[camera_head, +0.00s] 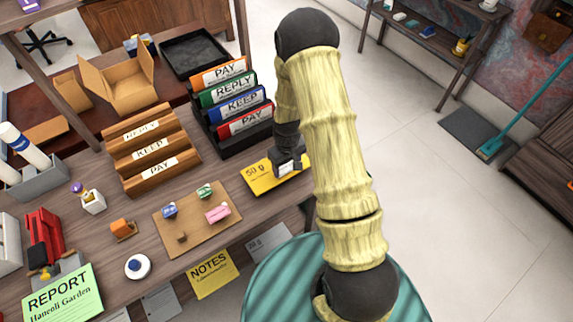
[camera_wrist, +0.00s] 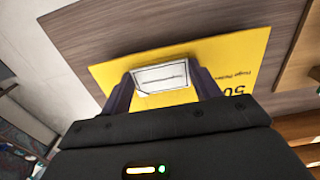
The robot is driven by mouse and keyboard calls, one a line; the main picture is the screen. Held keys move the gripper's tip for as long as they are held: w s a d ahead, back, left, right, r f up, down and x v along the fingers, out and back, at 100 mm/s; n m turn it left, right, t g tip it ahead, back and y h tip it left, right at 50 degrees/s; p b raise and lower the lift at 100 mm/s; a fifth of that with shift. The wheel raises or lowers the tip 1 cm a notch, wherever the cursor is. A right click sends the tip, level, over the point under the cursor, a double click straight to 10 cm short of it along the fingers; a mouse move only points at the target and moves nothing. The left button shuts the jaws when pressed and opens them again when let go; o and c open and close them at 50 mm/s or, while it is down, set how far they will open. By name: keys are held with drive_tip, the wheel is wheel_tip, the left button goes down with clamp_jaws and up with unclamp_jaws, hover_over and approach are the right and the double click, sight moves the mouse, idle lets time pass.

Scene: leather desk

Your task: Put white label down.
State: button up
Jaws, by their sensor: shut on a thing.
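The white label (camera_wrist: 161,77) shows between my two fingers in the wrist view, a small pale block with a dark line on its face. My gripper (camera_wrist: 163,86) is shut on it. In the head view my gripper (camera_head: 287,166) is low over the yellow "50 g" card (camera_head: 262,180) at the desk's right edge, and the label (camera_head: 284,169) is mostly hidden by the fingers. The yellow card (camera_wrist: 240,60) lies behind the label in the wrist view. I cannot tell whether the label touches the card.
A black rack with coloured binders (camera_head: 232,98) stands just behind my gripper. A wooden sorter (camera_head: 150,150) and a board with small clips (camera_head: 197,222) are to the left. The desk (camera_head: 150,215) has bare wood between them. A "NOTES" sheet (camera_head: 212,272) hangs at the front.

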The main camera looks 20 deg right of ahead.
sight(287, 169)
drive_tip(key=shift+s+f, duration=0.25)
drive_tip(key=shift+f, duration=0.15)
drive_tip(key=shift+s+f+b, duration=0.25)
drive_tip(key=shift+f+b, duration=0.1)
drive_tip(key=shift+b, duration=0.2)
drive_tip(key=o, duration=0.9)
drive_tip(key=shift+c, duration=0.2)
drive_tip(key=shift+o, duration=0.4)
drive_tip(key=shift+w+r+p, duration=0.2)
drive_tip(key=shift+r+p, duration=0.25)
drive_tip(key=shift+r, duration=0.2)
wheel_tip(287, 169, up, 12)
drive_tip(key=b, duration=0.1)
drive_tip(key=shift+w, duration=0.3)
